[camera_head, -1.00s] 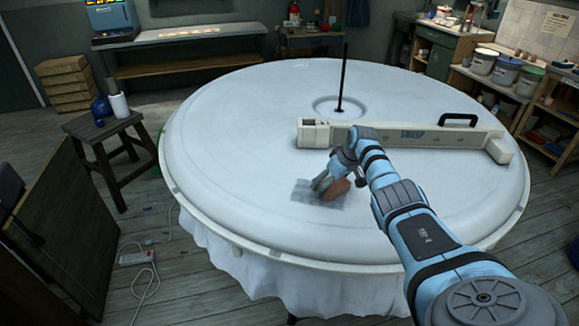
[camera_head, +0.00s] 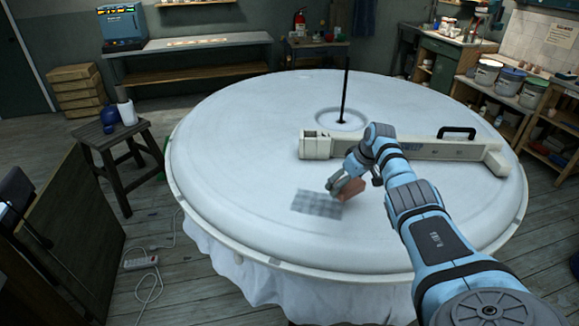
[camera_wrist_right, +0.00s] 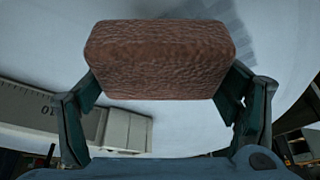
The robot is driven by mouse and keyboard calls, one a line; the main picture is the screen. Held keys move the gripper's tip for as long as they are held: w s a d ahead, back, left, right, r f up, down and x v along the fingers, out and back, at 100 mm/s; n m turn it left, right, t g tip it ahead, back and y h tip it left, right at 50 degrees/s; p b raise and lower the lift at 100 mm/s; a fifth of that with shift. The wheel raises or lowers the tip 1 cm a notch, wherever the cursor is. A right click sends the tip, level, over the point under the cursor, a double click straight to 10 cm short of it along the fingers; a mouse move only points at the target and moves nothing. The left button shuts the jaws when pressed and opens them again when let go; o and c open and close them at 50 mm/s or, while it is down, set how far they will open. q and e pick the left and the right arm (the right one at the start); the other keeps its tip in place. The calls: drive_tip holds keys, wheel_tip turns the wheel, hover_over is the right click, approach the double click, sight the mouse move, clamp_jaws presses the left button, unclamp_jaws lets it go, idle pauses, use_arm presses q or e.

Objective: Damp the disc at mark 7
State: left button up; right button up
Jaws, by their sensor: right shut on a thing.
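My right gripper (camera_head: 346,186) is shut on a brown, rough-textured sponge (camera_head: 352,190). The sponge fills the upper middle of the right wrist view (camera_wrist_right: 160,58), between the two dark green fingers. It is held just right of a grey damp patch (camera_head: 316,204) on the big white round disc (camera_head: 240,150). I cannot tell whether the sponge touches the surface. The patch also shows behind the sponge in the right wrist view (camera_wrist_right: 222,18). The cream sweep bar (camera_head: 450,150) lies across the disc behind my arm; a "10" shows on it in the right wrist view. Mark 7 is not readable.
A thin black post (camera_head: 345,90) stands at the disc's centre. The sweep bar has a black handle (camera_head: 456,132) at its right. A stool (camera_head: 118,145) with a blue object and a white roll stands left. The disc's left side is clear.

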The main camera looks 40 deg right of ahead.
drive_tip(key=shift+s+d+r+p, duration=0.1)
drive_tip(key=shift+r+p, duration=1)
drive_tip(key=shift+r, duration=0.35)
